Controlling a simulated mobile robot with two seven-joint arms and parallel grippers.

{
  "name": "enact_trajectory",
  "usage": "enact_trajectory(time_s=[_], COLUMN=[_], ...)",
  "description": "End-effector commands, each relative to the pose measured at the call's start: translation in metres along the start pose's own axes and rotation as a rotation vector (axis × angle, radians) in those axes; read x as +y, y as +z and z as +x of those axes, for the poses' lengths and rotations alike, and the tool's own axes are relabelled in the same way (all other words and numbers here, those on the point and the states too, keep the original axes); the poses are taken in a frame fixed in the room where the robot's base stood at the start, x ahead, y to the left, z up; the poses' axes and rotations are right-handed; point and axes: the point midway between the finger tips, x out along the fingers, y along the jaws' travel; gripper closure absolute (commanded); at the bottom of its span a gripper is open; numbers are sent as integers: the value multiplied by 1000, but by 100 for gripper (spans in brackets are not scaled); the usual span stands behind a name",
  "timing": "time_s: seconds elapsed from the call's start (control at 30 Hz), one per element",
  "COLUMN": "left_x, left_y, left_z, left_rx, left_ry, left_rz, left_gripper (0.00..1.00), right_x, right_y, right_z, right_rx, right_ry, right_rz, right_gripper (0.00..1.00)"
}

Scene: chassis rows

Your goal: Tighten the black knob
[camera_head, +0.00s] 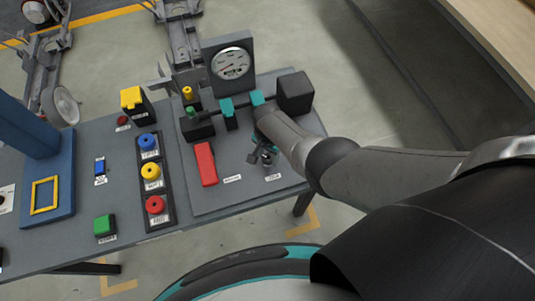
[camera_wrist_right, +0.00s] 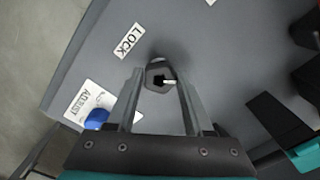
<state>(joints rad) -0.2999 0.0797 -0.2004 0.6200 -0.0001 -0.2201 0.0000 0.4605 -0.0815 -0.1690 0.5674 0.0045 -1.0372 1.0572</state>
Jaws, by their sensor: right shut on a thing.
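The black knob (camera_wrist_right: 153,76) is a small dark, faceted knob with a black centre and a pale mark, seen end-on in the right wrist view beside a white LOCK label (camera_wrist_right: 129,41). My right gripper (camera_wrist_right: 161,82) is shut on it, one finger on each side. In the head view my right gripper (camera_head: 264,154) points down at the right part of the bench panel. There the knob is mostly hidden by the fingers. My left gripper is not in view.
A blue knob (camera_wrist_right: 96,118) sits by an ADJUST label. On the bench panel stand a round gauge (camera_head: 232,65), a dark block (camera_head: 295,92), a red bar (camera_head: 205,163) and teal clamps (camera_head: 230,113). Coloured buttons (camera_head: 151,171) are further left.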

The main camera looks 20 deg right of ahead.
Motion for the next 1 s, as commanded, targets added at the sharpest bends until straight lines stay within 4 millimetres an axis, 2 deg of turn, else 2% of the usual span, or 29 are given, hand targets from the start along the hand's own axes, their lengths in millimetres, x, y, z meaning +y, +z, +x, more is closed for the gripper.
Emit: enact_trajectory(time_s=[0.63,0.67,0.9,1.0], left_x=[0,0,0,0], left_y=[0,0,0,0], left_z=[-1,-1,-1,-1], left_rx=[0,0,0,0], left_ry=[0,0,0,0], left_rz=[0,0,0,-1], left_gripper=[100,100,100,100], right_x=[-4,-4,-3,-2], right_y=[-5,-5,-3,-2], right_z=[-4,-4,-3,-2], right_rx=[9,9,6,5], right_ry=[-9,-9,-6,-5], right_rz=[55,55,54,54], right_gripper=[100,47,20,18])
